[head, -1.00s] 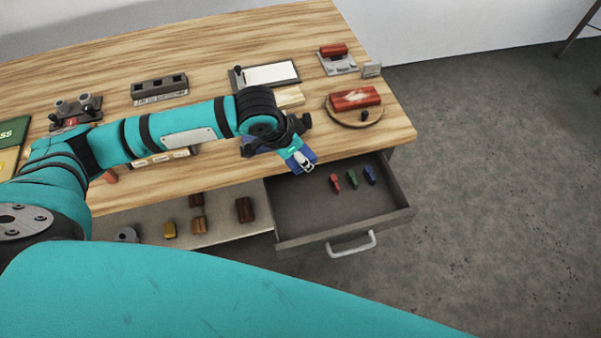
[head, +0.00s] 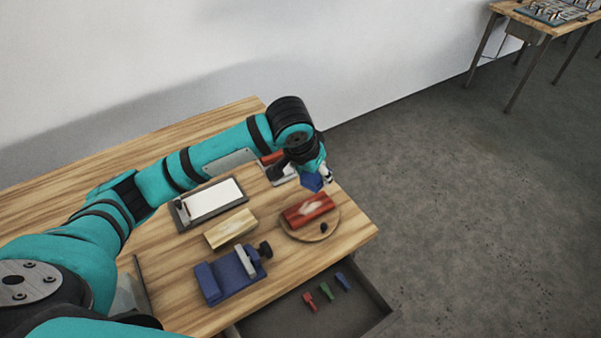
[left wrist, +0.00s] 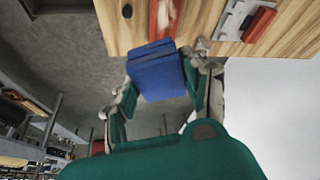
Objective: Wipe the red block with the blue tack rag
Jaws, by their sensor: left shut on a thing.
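The red block (head: 308,210), with a pale patch on its top, lies on a round wooden board (head: 294,236) near the table's right end. My left gripper (head: 325,176) is shut on the blue tack rag (head: 312,183) and holds it just behind the red block, seemingly above the table. In the left wrist view the folded rag (left wrist: 157,72) sits between the fingers (left wrist: 160,85), and part of the red block (left wrist: 166,15) shows beyond it. I cannot tell whether rag and block touch. My right gripper is not in view.
A blue vise (head: 230,276), a pale wood block (head: 230,229) and a framed white pad (head: 212,200) lie left of the board. A red-topped tool (left wrist: 258,24) is behind, partly hidden by my arm. Below, an open drawer (head: 375,315) holds red, green and blue pieces.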

